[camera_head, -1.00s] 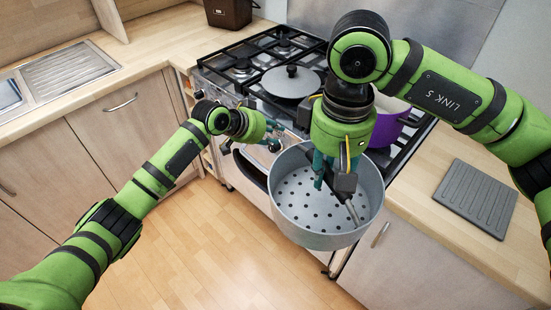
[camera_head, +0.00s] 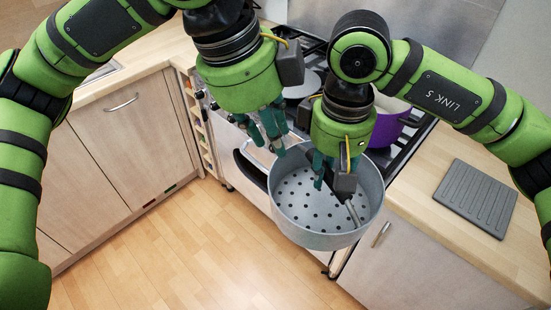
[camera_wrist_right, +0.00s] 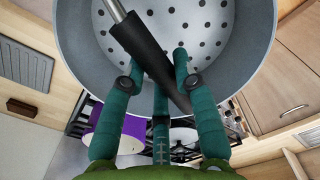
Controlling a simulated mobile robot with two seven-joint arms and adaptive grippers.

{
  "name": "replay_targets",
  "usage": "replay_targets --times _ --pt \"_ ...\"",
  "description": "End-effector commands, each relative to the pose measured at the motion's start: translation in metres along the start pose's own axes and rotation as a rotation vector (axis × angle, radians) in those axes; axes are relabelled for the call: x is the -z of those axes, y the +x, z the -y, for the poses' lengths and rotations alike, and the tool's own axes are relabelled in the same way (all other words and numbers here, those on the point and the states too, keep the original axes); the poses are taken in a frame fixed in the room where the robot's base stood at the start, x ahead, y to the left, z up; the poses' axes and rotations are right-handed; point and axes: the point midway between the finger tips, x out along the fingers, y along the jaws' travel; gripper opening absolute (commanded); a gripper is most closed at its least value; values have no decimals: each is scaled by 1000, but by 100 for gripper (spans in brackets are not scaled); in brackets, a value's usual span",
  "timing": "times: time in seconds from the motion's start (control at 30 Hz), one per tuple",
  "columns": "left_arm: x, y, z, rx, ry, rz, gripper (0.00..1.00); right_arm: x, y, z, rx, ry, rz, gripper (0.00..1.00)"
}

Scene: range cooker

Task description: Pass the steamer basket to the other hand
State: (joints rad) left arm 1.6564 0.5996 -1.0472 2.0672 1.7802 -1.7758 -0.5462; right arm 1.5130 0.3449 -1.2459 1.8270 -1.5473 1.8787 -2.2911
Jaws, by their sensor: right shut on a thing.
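The steamer basket (camera_head: 318,240) is a round grey metal pan with a perforated floor. It hangs in the air in front of the cooker. My right gripper (camera_head: 325,175) reaches down into it and is shut on its black central handle (camera_head: 352,211). The right wrist view shows the teal fingers around this slanting handle (camera_wrist_right: 146,50), with the basket (camera_wrist_right: 76,35) beyond. My left gripper (camera_head: 267,140) is open and empty, fingers pointing down, just above and left of the basket's left rim. Whether its fingertips touch the rim I cannot tell.
The cooker (camera_head: 405,150) stands behind, with a purple pot (camera_head: 388,131) behind my right gripper. A grey ridged mat (camera_head: 475,198) lies on the right worktop. A dark curved bar (camera_head: 248,168) shows left of the basket. The floor (camera_head: 200,255) in front is clear.

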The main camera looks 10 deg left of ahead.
Motion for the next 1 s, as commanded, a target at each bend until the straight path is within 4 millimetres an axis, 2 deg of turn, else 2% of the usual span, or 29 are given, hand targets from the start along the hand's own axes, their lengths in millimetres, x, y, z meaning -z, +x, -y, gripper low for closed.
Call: replay_targets --times 0.1,0.3,0.47,0.57,0.8,1.0 --pt "13 12 -13 -104 221 38 30 0 -1 0 0 1 -1 0" --pt "22 22 -28 -212 447 67 30 0 -1 0 0 1 -1 0" --pt "22 33 -32 -231 484 69 30 0 -1 0 0 0 -1 0" --pt "20 47 -35 -233 482 68 30 0 -1 0 0 0 -1 0" --pt "15 92 -45 -231 480 67 30 0 -1 0 0 0 -1 0" --pt "11 124 -51 -232 478 67 30 0 -2 0 1 0 -3 0"
